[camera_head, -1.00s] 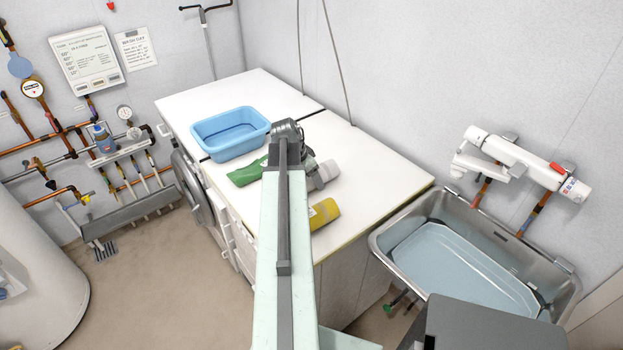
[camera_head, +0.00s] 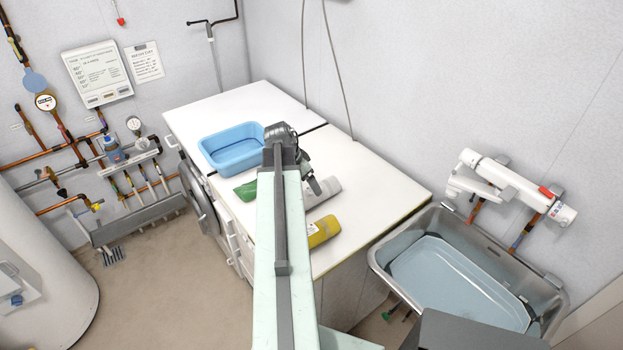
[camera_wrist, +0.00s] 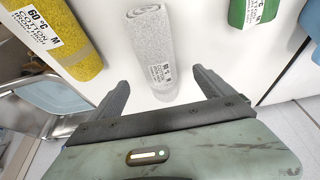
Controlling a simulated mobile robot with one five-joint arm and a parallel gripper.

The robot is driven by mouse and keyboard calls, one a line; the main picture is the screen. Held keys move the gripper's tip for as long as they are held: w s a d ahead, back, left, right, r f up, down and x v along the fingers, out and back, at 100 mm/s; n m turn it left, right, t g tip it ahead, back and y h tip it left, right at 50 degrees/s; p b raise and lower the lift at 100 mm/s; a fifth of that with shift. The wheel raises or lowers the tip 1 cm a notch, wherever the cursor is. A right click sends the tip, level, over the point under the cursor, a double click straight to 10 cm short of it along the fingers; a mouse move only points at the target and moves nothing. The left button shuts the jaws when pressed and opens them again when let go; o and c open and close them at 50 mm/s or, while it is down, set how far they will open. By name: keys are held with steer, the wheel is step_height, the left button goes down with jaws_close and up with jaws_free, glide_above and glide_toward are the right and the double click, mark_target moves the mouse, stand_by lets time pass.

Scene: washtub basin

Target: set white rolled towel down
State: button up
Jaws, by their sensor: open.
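The white rolled towel (camera_head: 322,190) lies on the white counter between the green and yellow rolls, just right of my arm's end. In the wrist view the towel (camera_wrist: 150,50) is a pale grey-white roll with a printed label, lying lengthwise ahead of my gripper (camera_wrist: 163,85). My gripper is open, with one finger on each side of the towel's near end and clear space between fingers and towel. In the head view my gripper (camera_head: 312,183) is close to the towel, partly hidden by my arm.
A yellow roll (camera_head: 323,230) and a green roll (camera_head: 245,190) lie on either side. A blue basin (camera_head: 232,148) stands farther back on the counter (camera_head: 375,185). A metal sink (camera_head: 385,262) with a tub of water is at right. The counter's right part is clear.

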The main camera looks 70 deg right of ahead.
steer(key=p+v, duration=0.2)
steer(key=v, duration=0.2)
steer(key=shift+s, duration=0.1)
steer(key=shift+f, duration=0.1)
steer(key=w+a+f+n+t+y, duration=0.15)
steer(key=w+a+n, duration=0.95)
steer(key=w+a, duration=1.2)
steer(key=w+a+n, duration=0.2)
steer(key=a+n, duration=0.2)
steer(key=a, duration=0.8)
steer(key=w+a+n+y, duration=0.1)
steer(key=w+a+n, duration=0.2)
steer(key=a, duration=0.9)
steer(key=w+a+n+t+y, duration=0.1)
steer(key=w+a+n, duration=0.2)
steer(key=a, duration=0.9)
steer(key=n, duration=0.3)
steer(key=shift+w+n, duration=0.15)
steer(key=shift+n, duration=0.15)
steer(key=shift+o, duration=0.5)
steer(key=shift+a+f, duration=0.15)
steer(key=shift+a, duration=0.05)
steer(key=shift+d, duration=0.1)
